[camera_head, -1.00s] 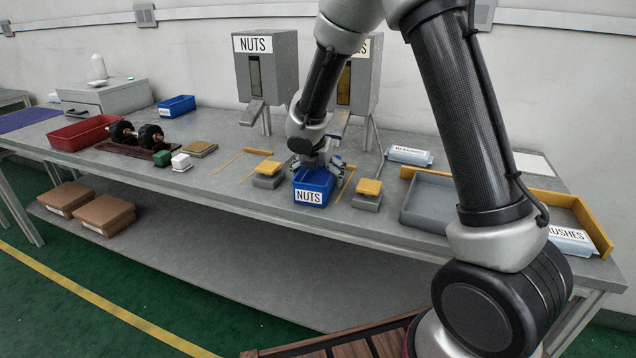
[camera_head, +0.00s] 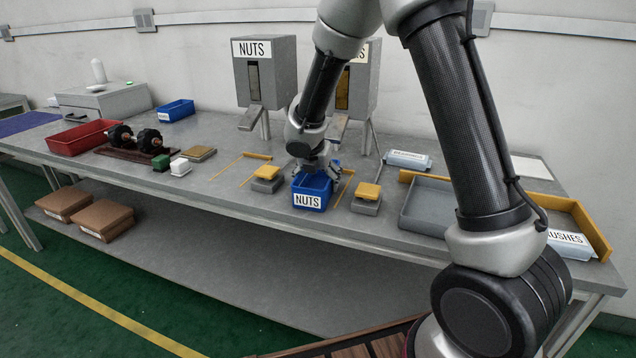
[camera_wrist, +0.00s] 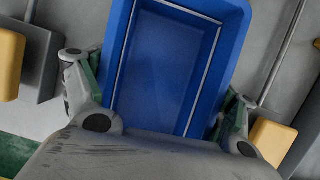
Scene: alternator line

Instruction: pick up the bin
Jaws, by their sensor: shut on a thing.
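The blue bin (camera_head: 313,187) with a white NUTS label on its front stands upright near the front edge of the grey table (camera_head: 235,190). My gripper (camera_head: 318,170) reaches down over the bin from behind, its fingers at the bin's two sides. In the wrist view the blue bin (camera_wrist: 165,70) fills the middle and looks empty where its floor shows. My gripper (camera_wrist: 160,95) is shut on it, one finger against each side wall. The gripper body hides the bin's near end in that view. I cannot tell whether the bin is off the table.
Yellow-topped grey blocks stand left (camera_head: 266,178) and right (camera_head: 367,196) of the bin, close by. Two NUTS dispensers (camera_head: 268,75) stand behind. A grey tray (camera_head: 428,205) with yellow rails lies right. A red bin (camera_head: 80,140) and another blue bin (camera_head: 176,110) are left.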

